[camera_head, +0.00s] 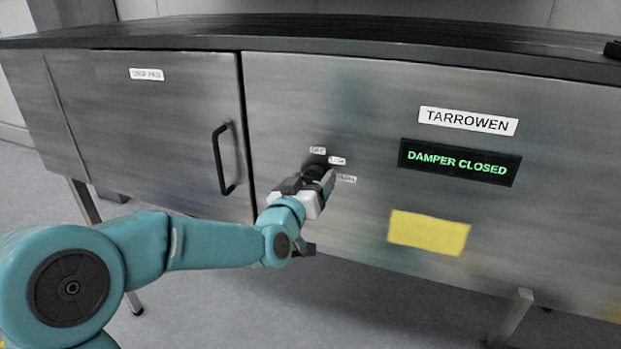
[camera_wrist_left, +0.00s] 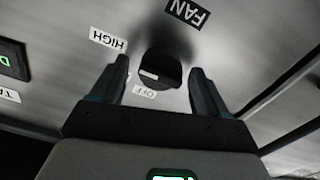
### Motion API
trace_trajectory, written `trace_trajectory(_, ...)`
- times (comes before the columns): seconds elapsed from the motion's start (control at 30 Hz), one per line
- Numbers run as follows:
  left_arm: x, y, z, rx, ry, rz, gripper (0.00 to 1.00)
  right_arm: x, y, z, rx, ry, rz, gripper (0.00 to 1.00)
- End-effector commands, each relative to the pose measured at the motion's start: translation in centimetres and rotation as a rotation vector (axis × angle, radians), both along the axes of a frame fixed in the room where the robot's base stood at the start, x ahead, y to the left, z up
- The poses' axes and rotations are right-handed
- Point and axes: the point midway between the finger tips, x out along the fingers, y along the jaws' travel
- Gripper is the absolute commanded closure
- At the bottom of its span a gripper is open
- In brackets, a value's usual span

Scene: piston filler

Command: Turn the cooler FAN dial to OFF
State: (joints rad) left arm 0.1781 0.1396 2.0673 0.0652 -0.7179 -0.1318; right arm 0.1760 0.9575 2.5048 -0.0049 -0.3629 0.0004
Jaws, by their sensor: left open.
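The FAN dial (camera_wrist_left: 163,66) is a dark round knob on the metal front, with a small pale mark on its lower left side in the left wrist view. I cannot tell which setting it points to. In that view an upside-down OFF label (camera_wrist_left: 145,91) is just below it, a HIGH label (camera_wrist_left: 107,39) to the upper left and a black FAN label (camera_wrist_left: 187,12) above. My left gripper (camera_wrist_left: 160,66) is open, its fingers on either side of the dial; contact is unclear. In the head view my left gripper (camera_head: 317,188) partly hides the dial (camera_head: 318,169). My right gripper is not in view.
Right of the dial are a TARROWEN plate (camera_head: 468,121), a green-lettered DAMPER CLOSED display (camera_head: 459,162) and a yellow note (camera_head: 429,232). To the left is a door with a black handle (camera_head: 223,160). A dark top (camera_head: 330,33) overhangs the front.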

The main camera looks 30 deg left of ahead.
Motion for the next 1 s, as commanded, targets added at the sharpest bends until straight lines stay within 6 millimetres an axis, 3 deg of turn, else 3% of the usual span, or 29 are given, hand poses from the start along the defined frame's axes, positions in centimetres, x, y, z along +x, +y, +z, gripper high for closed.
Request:
trace_trajectory(0.17,0.0,0.0,0.0,0.000,0.000,0.000,0.25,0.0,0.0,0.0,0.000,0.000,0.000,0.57)
trace_trajectory(0.33,-0.1,0.0,0.0,0.000,0.000,0.000,0.77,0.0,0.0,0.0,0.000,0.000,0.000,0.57)
trace_trajectory(0.37,-0.1,0.0,0.0,0.000,0.000,0.000,0.81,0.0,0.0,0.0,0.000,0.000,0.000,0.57)
trace_trajectory(0.67,-0.1,0.0,-0.2,-0.023,-0.005,0.001,0.81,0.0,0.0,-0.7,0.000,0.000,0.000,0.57)
trace_trajectory(1.0,-0.1,0.1,-0.6,-0.216,-0.057,0.000,0.81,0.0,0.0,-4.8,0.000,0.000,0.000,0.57)
